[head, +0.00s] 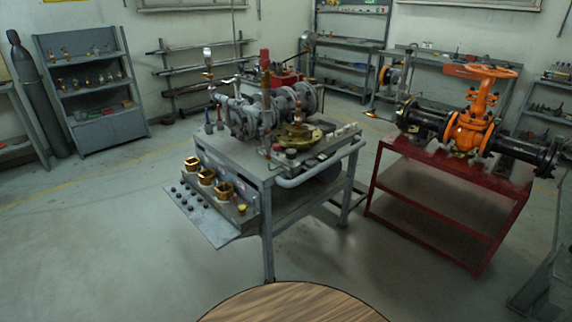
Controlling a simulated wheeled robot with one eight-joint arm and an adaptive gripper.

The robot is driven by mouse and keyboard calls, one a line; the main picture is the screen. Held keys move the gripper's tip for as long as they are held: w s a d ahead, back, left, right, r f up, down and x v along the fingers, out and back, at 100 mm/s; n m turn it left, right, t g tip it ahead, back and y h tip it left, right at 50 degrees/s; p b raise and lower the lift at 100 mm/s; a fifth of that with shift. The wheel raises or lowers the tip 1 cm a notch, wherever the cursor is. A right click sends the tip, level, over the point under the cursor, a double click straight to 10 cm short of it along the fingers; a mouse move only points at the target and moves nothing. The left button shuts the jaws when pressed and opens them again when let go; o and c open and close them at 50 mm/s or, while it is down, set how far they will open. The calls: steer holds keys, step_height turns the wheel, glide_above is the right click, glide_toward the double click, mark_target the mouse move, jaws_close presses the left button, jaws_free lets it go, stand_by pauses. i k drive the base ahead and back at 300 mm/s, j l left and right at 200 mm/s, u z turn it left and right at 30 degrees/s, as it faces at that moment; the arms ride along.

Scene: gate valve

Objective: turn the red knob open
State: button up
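An orange-red gate valve (470,128) sits on top of a red metal stand at the right. Its round handwheel (490,71) lies roughly flat at the top of an upright stem. Dark flanged pipe ends (424,119) reach out on both sides of the valve body. A small red knob-like part (291,152) also shows near the front of the grey workbench in the middle. I cannot tell from this view which red part is the knob. My gripper is not in view.
The grey workbench (262,170) carries pipework, a brass flange (298,136) and a front rail. The red stand (440,185) is right of it. A round wood-grained surface (295,303) fills the bottom middle. Shelves (85,85) line the walls. Floor shows clear between bench and stand.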

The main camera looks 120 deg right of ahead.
mark_target(276, 147)
steer(key=z, duration=4.15)
steer(key=i+l, duration=0.3)
